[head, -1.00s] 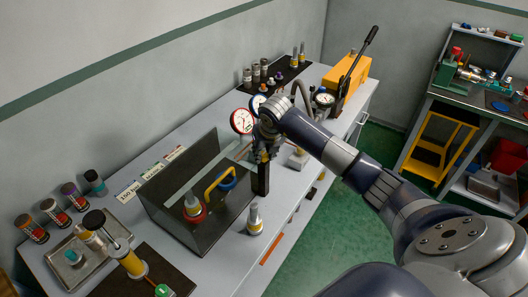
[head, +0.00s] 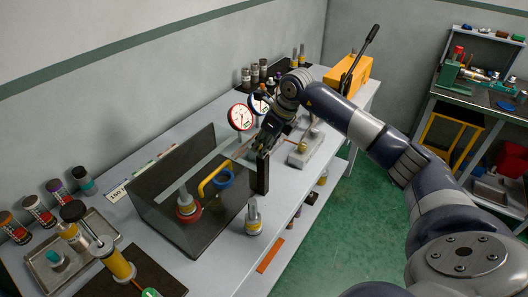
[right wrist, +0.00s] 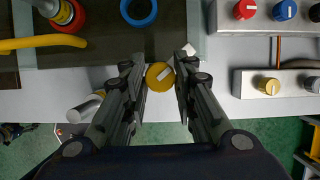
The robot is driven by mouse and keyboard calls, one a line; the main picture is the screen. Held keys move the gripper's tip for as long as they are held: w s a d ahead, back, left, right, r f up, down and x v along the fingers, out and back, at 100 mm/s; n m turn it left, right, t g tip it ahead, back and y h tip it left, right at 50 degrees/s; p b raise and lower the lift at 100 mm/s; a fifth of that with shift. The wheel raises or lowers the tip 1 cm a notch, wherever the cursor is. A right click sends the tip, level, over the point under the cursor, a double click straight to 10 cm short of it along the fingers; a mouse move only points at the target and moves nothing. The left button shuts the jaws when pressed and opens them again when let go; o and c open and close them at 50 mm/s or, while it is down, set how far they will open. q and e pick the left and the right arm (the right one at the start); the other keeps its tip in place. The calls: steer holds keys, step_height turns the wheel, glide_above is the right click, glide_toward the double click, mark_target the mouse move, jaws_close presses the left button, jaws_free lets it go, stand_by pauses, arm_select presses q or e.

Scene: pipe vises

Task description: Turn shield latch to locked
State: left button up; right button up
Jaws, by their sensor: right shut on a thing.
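The shield latch is a round yellow knob (right wrist: 159,78) with a pale bar across its face, slanted up to the right in the right wrist view. My right gripper (right wrist: 160,74) is shut on this knob, with one finger on each side. In the head view my right gripper (head: 264,146) is at the top of the dark post at the right end of the clear shield (head: 150,187). The gripper hides the latch there. My left gripper is not in view.
Inside the shield are a yellow curved pipe (head: 212,177), a blue ring (head: 225,178) and a red-based fitting (head: 187,208). A grey-and-yellow fitting (head: 254,218) stands in front. A grey block with knobs (right wrist: 268,88) is to the right. Two dial gauges (head: 240,117) stand behind.

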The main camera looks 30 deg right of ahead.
steer(key=n+b, duration=0.1)
steer(key=n, duration=0.1)
steer(key=n+g+y+b, duration=0.1)
steer(key=n, duration=0.1)
steer(key=shift+w+d+n+y, duration=0.15)
steer(key=shift+n+y, duration=0.15)
steer(key=n+g, duration=0.1)
steer(key=n, duration=0.1)
steer(key=n+y+b, duration=0.1)
steer(key=n, duration=0.2)
steer(key=shift+w+r+g, duration=0.1)
steer(key=shift+g, duration=0.3)
steer(key=shift+n, duration=0.3)
steer(key=o, duration=1.1)
steer(key=shift+c, duration=0.2)
steer(key=v, duration=1.2)
